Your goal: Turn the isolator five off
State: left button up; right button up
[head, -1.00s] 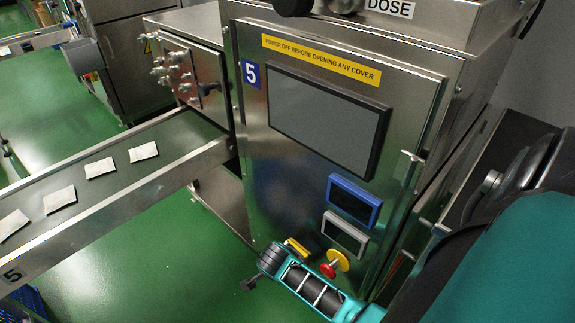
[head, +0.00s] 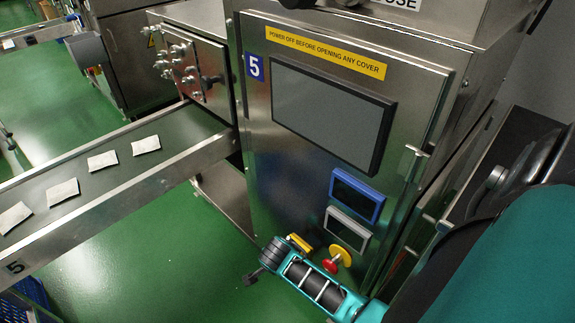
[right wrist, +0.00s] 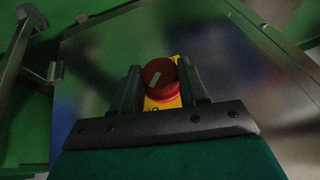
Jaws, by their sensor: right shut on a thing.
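The number five machine has a steel front panel (head: 300,170) with a blue "5" label (head: 254,67). The isolator is a red round knob (right wrist: 158,72) with a white pointer mark, on a yellow plate (right wrist: 163,103), in the right wrist view. The white mark slants, its upper end leaning right. My right gripper (right wrist: 160,85) is shut on the knob, one finger on each side. In the head view my right wrist covers the knob, and only part of a yellow plate (head: 299,243) shows beside it. My left gripper is not in view.
A red emergency stop button (head: 331,265) on a yellow base sits just right of my wrist. Blue-framed (head: 357,195) and grey-framed (head: 347,229) displays are above it. A conveyor (head: 120,190) with several teabag packets runs off left.

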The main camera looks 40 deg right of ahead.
jog(key=shift+r, duration=0.1)
jog(key=g, duration=0.4)
jog(key=w+n+g, duration=0.1)
jog(key=g, duration=0.1)
jog(key=shift+g+h, duration=0.3)
dwell(0.3)
jog(key=shift+d, duration=0.1)
dwell(0.3)
jog(key=o, duration=1.1)
jog(key=shift+c, duration=0.2)
